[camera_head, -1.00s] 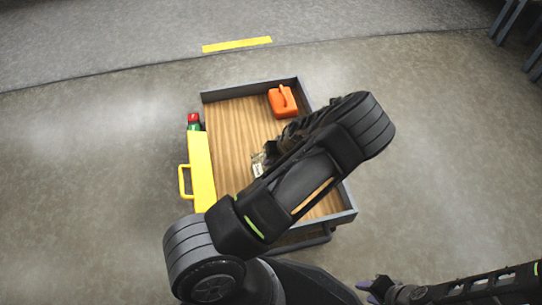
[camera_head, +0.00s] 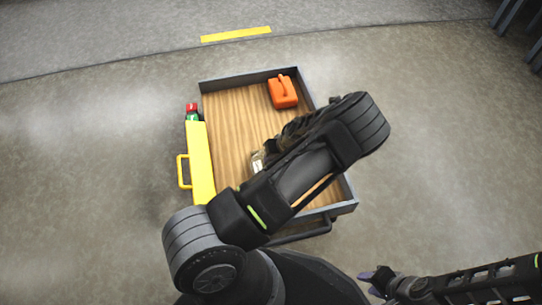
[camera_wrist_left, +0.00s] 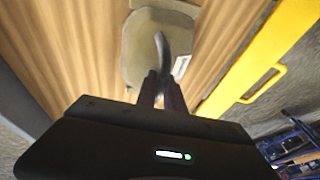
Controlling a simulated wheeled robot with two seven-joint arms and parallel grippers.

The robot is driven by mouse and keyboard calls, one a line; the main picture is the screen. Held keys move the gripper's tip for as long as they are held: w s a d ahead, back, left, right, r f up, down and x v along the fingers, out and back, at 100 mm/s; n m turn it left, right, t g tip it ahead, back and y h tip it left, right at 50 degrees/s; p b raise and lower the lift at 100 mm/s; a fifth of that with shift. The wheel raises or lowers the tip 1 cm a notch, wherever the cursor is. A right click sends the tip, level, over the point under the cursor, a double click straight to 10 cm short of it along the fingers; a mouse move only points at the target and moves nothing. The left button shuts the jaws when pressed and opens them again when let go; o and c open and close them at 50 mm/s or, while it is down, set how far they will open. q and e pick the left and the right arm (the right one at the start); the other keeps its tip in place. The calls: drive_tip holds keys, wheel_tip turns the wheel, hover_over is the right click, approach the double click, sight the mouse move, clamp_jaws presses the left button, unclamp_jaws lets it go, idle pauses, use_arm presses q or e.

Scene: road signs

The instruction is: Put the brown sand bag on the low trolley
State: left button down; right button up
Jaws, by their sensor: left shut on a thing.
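The brown sand bag (camera_wrist_left: 150,50) looks greyish beige in the left wrist view, with a loop or neck towards my gripper. In the head view a small part of the bag (camera_head: 257,163) shows beside my left arm, over the trolley's wooden deck. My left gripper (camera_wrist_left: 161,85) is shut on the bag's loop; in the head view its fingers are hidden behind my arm. The low trolley (camera_head: 225,125) has a wooden deck with grey rims. I cannot tell whether the bag touches the deck. My right gripper (camera_head: 375,281) is low at right, away from the trolley; its opening is unclear.
An orange canister (camera_head: 283,92) stands in the trolley's far right corner. The deck's left half is clear.

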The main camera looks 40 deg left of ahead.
use_arm(q)
drive_tip(key=shift+a+r, duration=0.1)
drive_tip(key=c, duration=1.5)
unclamp_jaws()
drive_tip(key=shift+o, duration=0.2)
drive_tip(key=p+v, duration=0.3)
drive_tip(key=v, duration=0.9)
drive_tip(key=shift+p, duration=0.35)
drive_tip(key=shift+s, duration=0.1)
